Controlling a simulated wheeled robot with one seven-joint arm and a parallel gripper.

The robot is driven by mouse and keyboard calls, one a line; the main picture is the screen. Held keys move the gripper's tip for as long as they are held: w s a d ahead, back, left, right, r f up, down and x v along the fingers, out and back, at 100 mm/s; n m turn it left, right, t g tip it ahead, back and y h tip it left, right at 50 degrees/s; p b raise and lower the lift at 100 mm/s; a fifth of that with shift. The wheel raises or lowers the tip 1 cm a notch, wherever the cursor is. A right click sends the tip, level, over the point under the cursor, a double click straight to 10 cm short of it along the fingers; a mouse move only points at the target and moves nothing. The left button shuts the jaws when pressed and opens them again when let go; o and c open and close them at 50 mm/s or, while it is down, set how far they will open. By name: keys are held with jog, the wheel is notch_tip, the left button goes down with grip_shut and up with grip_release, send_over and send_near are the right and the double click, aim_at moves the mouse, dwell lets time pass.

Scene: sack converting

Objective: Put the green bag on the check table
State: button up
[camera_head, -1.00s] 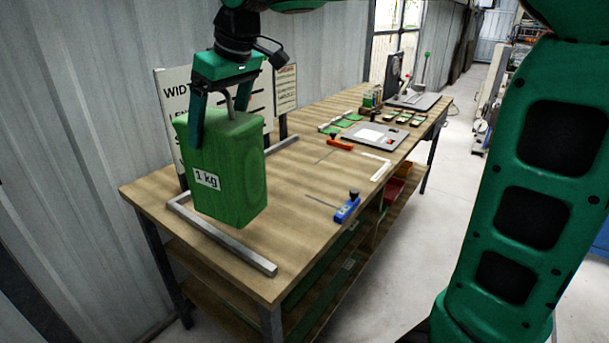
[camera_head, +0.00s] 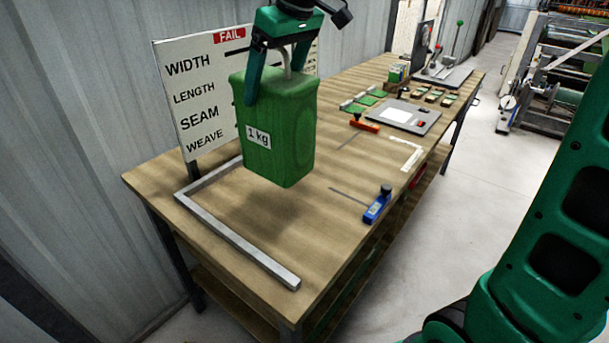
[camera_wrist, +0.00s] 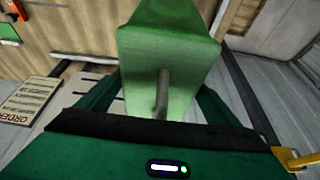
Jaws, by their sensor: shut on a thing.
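The green bag (camera_head: 280,130), a boxy block with a "1 kg" label, hangs upright from my gripper (camera_head: 268,80) in the head view. My gripper is shut on it near the top. The bag's bottom appears to be above the wooden check table (camera_head: 330,225), with a dark shadow on the wood below it. In the wrist view the green bag (camera_wrist: 165,70) fills the middle, with a grey peg-like handle standing on its top between the fingers.
A grey metal frame (camera_head: 235,235) lies on the near left of the table. A board reading WIDTH, LENGTH, SEAM, WEAVE (camera_head: 195,95) stands behind. A blue-handled tool (camera_head: 377,205), an orange-handled tool (camera_head: 364,124) and a grey plate (camera_head: 404,116) lie further right.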

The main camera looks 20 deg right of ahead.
jog(key=shift+r, duration=0.1)
jog(key=w+d+f, duration=0.4)
jog(key=d+f, duration=0.7)
dwell(0.6)
jog(key=shift+f, duration=0.1)
jog(key=o, duration=2)
jog(key=shift+s+f, duration=0.1)
jog(key=shift+d, duration=0.1)
jog(key=v, duration=1.2)
